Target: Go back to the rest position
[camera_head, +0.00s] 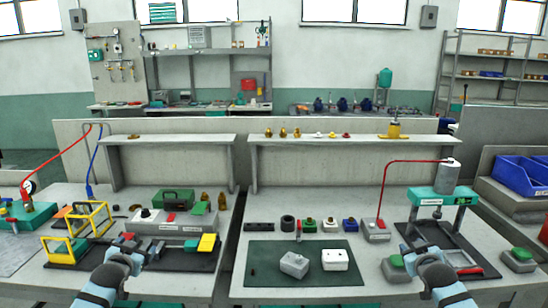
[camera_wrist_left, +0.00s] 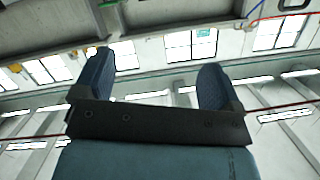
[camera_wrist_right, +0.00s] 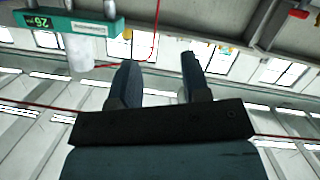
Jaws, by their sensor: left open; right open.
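My left gripper (camera_head: 135,241) is over the front of the left workbench, in front of a dark fixture board. Its two fingers stand apart with nothing between them in the left wrist view (camera_wrist_left: 155,78). My right gripper (camera_head: 420,248) is in front of the green-topped press (camera_head: 442,198) on the right bench. Its fingers are also apart and empty in the right wrist view (camera_wrist_right: 158,80). Both wrist cameras look up at the windows and ceiling. The press head shows at the upper left of the right wrist view (camera_wrist_right: 70,25).
A dark green mat (camera_head: 265,275) holds a grey block (camera_head: 294,264) and a white block (camera_head: 335,259) between the grippers. A yellow frame (camera_head: 88,217) stands near my left gripper. Green-topped buttons (camera_head: 518,254) flank the press base. Blue bins (camera_head: 520,172) are at far right.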

